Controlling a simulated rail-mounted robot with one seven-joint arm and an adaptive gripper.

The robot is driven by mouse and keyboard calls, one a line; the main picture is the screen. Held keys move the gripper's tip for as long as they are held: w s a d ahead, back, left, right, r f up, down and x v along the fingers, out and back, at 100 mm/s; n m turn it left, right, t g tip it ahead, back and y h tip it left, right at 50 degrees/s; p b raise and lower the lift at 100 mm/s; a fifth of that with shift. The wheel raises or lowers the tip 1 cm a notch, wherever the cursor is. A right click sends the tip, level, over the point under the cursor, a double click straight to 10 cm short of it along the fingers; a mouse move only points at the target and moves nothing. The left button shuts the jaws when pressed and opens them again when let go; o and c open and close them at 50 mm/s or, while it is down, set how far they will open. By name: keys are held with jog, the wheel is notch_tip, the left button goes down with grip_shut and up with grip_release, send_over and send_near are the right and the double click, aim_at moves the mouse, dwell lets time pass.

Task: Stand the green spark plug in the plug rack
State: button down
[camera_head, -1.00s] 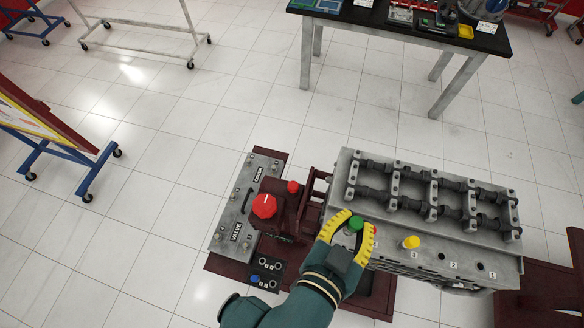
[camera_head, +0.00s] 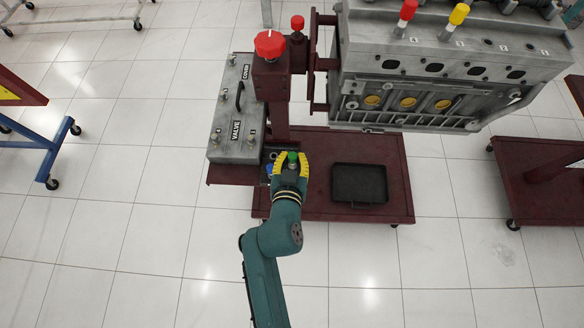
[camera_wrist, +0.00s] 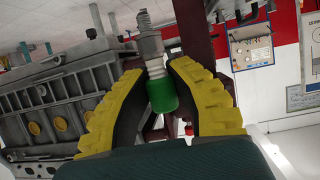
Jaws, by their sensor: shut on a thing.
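The green spark plug (camera_head: 292,157) is between the yellow-padded fingers of my gripper (camera_head: 291,162). In the wrist view, the fingers (camera_wrist: 158,75) are shut on the green cap (camera_wrist: 162,94), and the grey threaded end sticks out beyond the fingertips. The dark plug rack (camera_head: 266,156) is low on the stand, beside and under my gripper, below the grey valve box. A blue plug (camera_head: 269,168) shows at the rack. My gripper hides part of the rack and its holes. I cannot tell the plug's height above the rack.
The engine (camera_head: 400,75) is at the upper right, with a red plug (camera_head: 407,10) and a yellow plug (camera_head: 457,14) in its top. The grey valve box (camera_head: 232,110) and red knob (camera_head: 269,44) are close by. A black tray (camera_head: 360,184) lies on the maroon base (camera_head: 390,155).

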aim_at(292, 168)
jog(key=shift+w+f, duration=0.2)
jog(key=shift+f, duration=0.45)
notch_tip(292, 168, down, 5)
jog(key=b, duration=0.4)
jog(key=shift+s+b, duration=0.15)
jog(key=shift+b, duration=0.2)
jog(key=shift+f, duration=0.1)
jog(key=shift+f+b, duration=0.55)
jog(key=shift+f, duration=0.3)
jog(key=c, duration=0.9)
grip_release()
